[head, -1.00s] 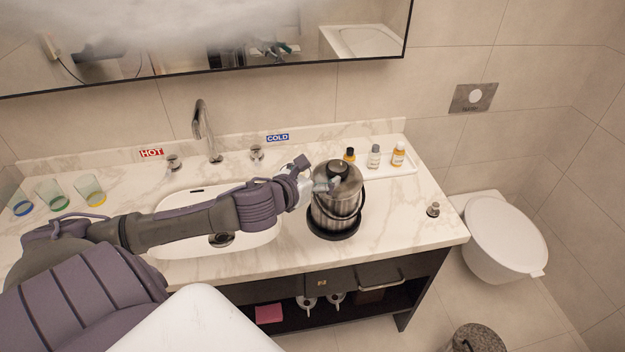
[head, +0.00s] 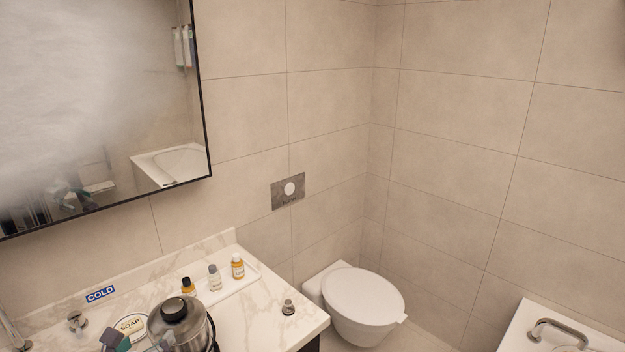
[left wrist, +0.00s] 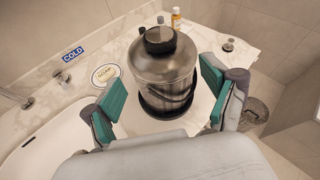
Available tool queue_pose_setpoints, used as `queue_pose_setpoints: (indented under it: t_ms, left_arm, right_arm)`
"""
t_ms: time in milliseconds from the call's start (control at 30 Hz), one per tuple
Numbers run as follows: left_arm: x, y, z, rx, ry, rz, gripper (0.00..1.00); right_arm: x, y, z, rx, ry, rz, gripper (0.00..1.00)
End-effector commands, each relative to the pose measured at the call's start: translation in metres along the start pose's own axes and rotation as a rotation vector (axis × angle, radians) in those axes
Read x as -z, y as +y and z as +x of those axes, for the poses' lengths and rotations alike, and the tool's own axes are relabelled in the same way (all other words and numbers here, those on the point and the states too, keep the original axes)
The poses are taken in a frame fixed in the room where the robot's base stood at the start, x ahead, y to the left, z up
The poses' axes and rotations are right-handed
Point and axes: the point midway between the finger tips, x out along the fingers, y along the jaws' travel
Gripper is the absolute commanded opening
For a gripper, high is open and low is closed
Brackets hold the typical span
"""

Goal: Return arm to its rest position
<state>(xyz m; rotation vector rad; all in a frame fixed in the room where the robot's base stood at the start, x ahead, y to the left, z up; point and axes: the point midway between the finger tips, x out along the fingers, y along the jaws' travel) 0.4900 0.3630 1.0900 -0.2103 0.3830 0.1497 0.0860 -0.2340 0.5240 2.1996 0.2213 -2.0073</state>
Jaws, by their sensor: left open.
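My left gripper (head: 138,343) shows at the bottom left of the head view, mostly cut off by the lower edge. In the left wrist view its two green-padded fingers (left wrist: 160,104) are spread wide and hold nothing. A steel kettle (left wrist: 165,68) with a black lid knob stands upright on the counter on a black base, beyond and between the fingers in the picture. I cannot tell whether a finger touches it. The kettle's top also shows in the head view (head: 180,322). My right gripper is in neither view.
A white tray (head: 240,285) with several small bottles lies behind the kettle. A soap dish (left wrist: 104,75) and the sink (left wrist: 45,140) are to its left. The toilet (head: 362,300) stands right of the counter. A mirror (head: 100,100) hangs above.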

Motion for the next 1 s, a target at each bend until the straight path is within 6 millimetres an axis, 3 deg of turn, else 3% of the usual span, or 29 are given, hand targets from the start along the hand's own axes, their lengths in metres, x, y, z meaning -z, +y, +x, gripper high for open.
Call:
queue_pose_setpoints:
  t_ms: [200, 300, 400, 600, 833, 1000]
  left_arm:
    - [0.107, -0.013, -0.040, -0.243, 0.174, -0.939, 0.86]
    - [0.149, -0.024, -0.066, -0.415, 0.217, -1.364, 0.86]
    - [0.179, -0.036, -0.090, -0.574, 0.231, -1.676, 0.86]
    - [0.218, -0.060, -0.129, -0.858, 0.207, -2.117, 0.86]
    - [0.246, -0.088, -0.169, -1.186, 0.122, -2.484, 0.86]
    - [0.293, -0.080, -0.136, -1.210, 0.116, -2.460, 0.86]
  right_arm:
    - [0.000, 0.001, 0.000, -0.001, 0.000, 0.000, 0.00]
    - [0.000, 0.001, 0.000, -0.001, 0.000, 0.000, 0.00]
    - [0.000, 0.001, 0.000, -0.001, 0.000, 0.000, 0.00]
    - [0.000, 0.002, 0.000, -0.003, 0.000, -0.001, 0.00]
    - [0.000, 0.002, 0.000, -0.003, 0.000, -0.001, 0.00]
    - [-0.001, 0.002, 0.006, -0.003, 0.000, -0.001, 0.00]
